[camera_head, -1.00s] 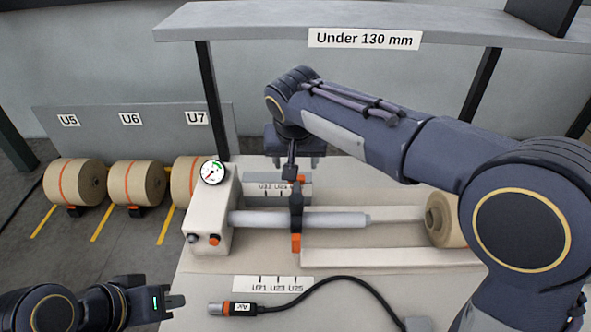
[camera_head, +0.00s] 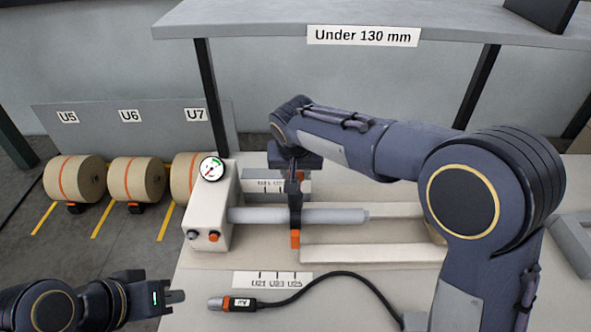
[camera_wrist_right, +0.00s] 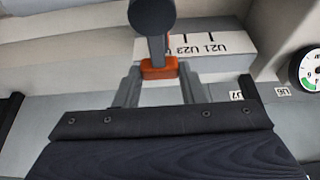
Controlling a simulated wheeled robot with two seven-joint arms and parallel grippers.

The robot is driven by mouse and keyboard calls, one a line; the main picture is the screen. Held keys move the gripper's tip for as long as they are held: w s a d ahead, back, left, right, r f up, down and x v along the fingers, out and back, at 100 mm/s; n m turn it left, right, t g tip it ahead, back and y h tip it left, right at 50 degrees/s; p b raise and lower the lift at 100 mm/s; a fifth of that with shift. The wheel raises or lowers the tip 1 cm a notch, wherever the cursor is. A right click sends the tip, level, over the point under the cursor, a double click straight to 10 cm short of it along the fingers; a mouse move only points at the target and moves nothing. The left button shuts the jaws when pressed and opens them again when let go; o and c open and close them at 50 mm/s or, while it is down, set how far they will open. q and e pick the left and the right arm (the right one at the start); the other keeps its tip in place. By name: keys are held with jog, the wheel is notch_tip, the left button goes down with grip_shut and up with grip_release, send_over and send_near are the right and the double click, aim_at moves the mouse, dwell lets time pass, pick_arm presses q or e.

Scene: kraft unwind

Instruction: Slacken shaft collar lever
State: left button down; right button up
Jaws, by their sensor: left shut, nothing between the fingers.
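The shaft collar (camera_head: 296,212) is a dark ring around the grey shaft (camera_head: 335,216), with an orange block (camera_head: 295,238) at its front. In the right wrist view, a dark lever (camera_wrist_right: 152,20) has an orange end (camera_wrist_right: 158,68) between the fingers of my right gripper (camera_wrist_right: 160,82). Those fingers look apart, with narrow gaps beside the orange end; contact is unclear. In the head view, my right gripper (camera_head: 293,178) is above the back of the collar and hides the lever's upper part. My left gripper (camera_head: 176,297) is shut and empty at the lower left.
A housing (camera_head: 209,215) with a gauge (camera_head: 212,169) stands at the shaft's left end. An air hose (camera_head: 335,277) lies in front, beside a U21–U23 label (camera_head: 272,280). A shelf (camera_head: 250,25) overhangs the back.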

grip_shut()
jog(key=shift+a, duration=0.1)
jog(key=s+a+n+g+y+p, duration=0.2)
jog(key=s+a+n+y, duration=0.1)
jog(key=n, duration=1.1)
jog(key=shift+s+a+g+y+p, duration=0.35)
jog(key=shift+a+y, duration=0.35)
jog(key=shift+a, duration=0.5)
jog(key=shift+s+r, duration=0.1)
jog(key=o, duration=0.6)
grip_release()
jog(key=shift+c, duration=0.2)
